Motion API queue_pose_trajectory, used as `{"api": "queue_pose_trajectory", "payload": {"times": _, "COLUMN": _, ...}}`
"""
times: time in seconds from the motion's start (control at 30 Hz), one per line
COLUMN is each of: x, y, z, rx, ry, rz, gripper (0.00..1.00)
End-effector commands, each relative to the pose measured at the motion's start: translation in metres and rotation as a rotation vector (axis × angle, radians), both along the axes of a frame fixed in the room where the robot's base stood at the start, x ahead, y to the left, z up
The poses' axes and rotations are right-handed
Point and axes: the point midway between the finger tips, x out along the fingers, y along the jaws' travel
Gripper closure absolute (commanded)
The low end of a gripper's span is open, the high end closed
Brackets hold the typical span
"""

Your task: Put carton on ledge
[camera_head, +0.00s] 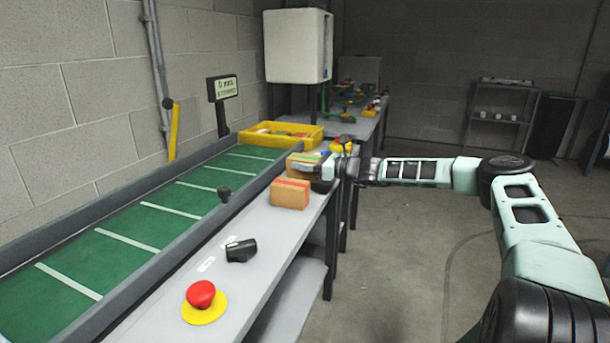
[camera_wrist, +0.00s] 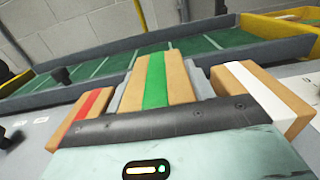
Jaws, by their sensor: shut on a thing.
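My gripper (camera_head: 322,170) is shut on a tan carton with a green stripe (camera_wrist: 155,82), its grey fingers on either side of it. In the head view the green-striped carton (camera_head: 298,160) is partly hidden behind a red-striped carton (camera_head: 290,194). The red-striped carton also shows at the left in the wrist view (camera_wrist: 82,118). A white-striped carton (camera_wrist: 258,95) is at the right there. The grey ledge (camera_head: 262,217) runs along the near side of the green conveyor. I cannot tell whether the held carton touches the ledge.
The green conveyor (camera_head: 130,215) has white cross lines and raised grey sides. A yellow tray (camera_head: 268,138) stands at its far end. A red stop button (camera_head: 201,294) and a black knob (camera_head: 241,250) are on the ledge's near part. Open floor lies right of the ledge.

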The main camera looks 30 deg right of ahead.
Motion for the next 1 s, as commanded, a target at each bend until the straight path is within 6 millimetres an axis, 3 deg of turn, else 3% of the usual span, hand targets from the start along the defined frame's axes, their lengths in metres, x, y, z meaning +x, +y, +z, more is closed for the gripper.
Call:
{"api": "queue_pose_trajectory", "payload": {"times": 0.23, "x": 0.000, "y": 0.000, "z": -0.032, "rx": 0.004, "ry": 0.000, "rz": 0.000, "gripper": 0.76}}
{"api": "queue_pose_trajectory", "payload": {"times": 0.63, "x": 0.000, "y": 0.000, "z": -0.038, "rx": 0.001, "ry": -0.001, "rz": 0.001, "gripper": 0.76}}
{"api": "queue_pose_trajectory", "payload": {"times": 0.67, "x": 0.000, "y": 0.000, "z": -0.038, "rx": 0.000, "ry": 0.000, "rz": 0.001, "gripper": 0.42}}
{"api": "queue_pose_trajectory", "payload": {"times": 0.73, "x": 0.000, "y": 0.000, "z": -0.037, "rx": 0.000, "ry": 0.000, "rz": 0.001, "gripper": 0.26}}
{"api": "queue_pose_trajectory", "payload": {"times": 1.0, "x": 0.000, "y": 0.000, "z": -0.037, "rx": 0.001, "ry": 0.001, "rz": 0.001, "gripper": 0.26}}
